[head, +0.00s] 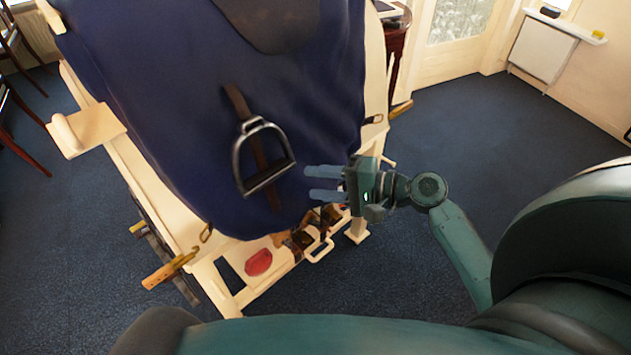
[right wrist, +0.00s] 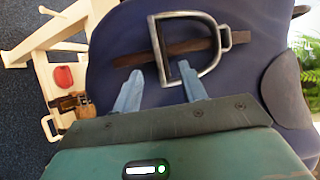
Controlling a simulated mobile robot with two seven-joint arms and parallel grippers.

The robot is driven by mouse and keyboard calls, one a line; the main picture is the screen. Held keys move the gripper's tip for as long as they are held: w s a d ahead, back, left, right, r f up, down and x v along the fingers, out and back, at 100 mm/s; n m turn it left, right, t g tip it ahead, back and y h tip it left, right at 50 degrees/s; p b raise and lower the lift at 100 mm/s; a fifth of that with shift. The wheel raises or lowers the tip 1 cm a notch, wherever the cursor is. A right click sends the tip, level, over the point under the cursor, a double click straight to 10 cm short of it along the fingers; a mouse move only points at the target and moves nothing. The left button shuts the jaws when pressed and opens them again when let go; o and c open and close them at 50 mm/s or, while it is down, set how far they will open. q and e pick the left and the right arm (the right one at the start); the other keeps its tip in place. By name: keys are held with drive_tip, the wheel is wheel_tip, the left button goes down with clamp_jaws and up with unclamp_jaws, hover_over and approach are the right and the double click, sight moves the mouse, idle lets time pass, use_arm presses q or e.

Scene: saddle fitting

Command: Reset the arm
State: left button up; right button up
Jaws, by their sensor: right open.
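My right gripper (head: 325,183) is open and empty, its two blue-grey fingers parallel and pointing left towards a metal stirrup (head: 241,160). The stirrup hangs on a brown leather strap (head: 236,98) against a dark blue cloth (head: 170,90) draped over a cream wooden stand (head: 127,175). In the right wrist view the fingers (right wrist: 160,90) point at the stirrup (right wrist: 222,70) and strap, with the right fingertip close to the stirrup's bar. I cannot tell whether it touches; the head view shows a gap. My left gripper is not in view.
A red oval item (head: 258,262) and brown straps (head: 303,238) lie on the stand's lower shelf. A wooden handle (head: 168,270) juts out at its lower left. Dark chairs (head: 8,120) stand at the left. The blue carpet (head: 480,130) is clear to the right.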

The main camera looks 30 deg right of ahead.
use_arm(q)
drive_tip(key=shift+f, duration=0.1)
use_arm(e)
drive_tip(key=s+a+f+n+g+h+p, duration=0.1)
drive_tip(key=s+a+f+n+h+p, duration=0.2)
drive_tip(key=s+f+n+h, duration=0.5)
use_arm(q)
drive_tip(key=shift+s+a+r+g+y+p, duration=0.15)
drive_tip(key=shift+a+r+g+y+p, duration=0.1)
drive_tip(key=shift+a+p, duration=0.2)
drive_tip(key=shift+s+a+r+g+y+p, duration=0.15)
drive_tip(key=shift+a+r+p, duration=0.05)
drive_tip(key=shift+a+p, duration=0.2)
use_arm(e)
drive_tip(key=s+a+f+n+t, duration=0.1)
drive_tip(key=s+a+f+n, duration=0.1)
drive_tip(key=s+a+n, duration=0.1)
drive_tip(key=s+n, duration=0.1)
drive_tip(key=s, duration=0.1)
drive_tip(key=shift+s+a+n, duration=0.4)
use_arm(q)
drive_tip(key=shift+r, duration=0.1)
use_arm(e)
drive_tip(key=shift+f, duration=0.1)
idle(0.5)
